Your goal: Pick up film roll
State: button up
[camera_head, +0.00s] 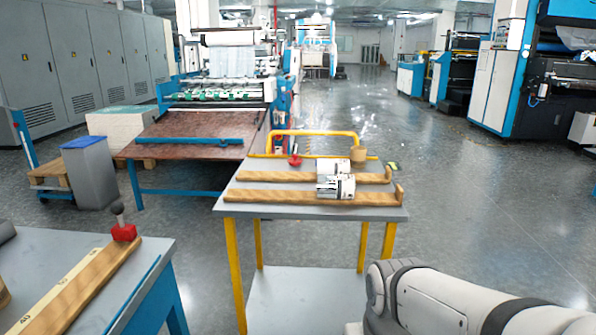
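Two short white and silver cylinders with dark bands lie at the wooden rails on top of a grey cart with yellow legs (240,207). They look like film rolls: a nearer one (336,188) and a farther one (333,167), close together. A small brown cylinder (358,155) stands at the cart's far right; I cannot tell whether it is a roll or a core. My white arm shows at the lower right, in front of the cart and apart from the rolls. My gripper is out of view.
The cart has a near wooden rail (270,197) with a raised right end, a farther rail (262,177), a yellow handle (312,133) and a red-based knob (295,158). A grey bench (110,300) with a ruler board stands lower left. Floor right of the cart is clear.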

aim_at(324, 166)
jog(key=u, duration=0.1)
jog(key=i, duration=1)
jog(key=u, duration=0.05)
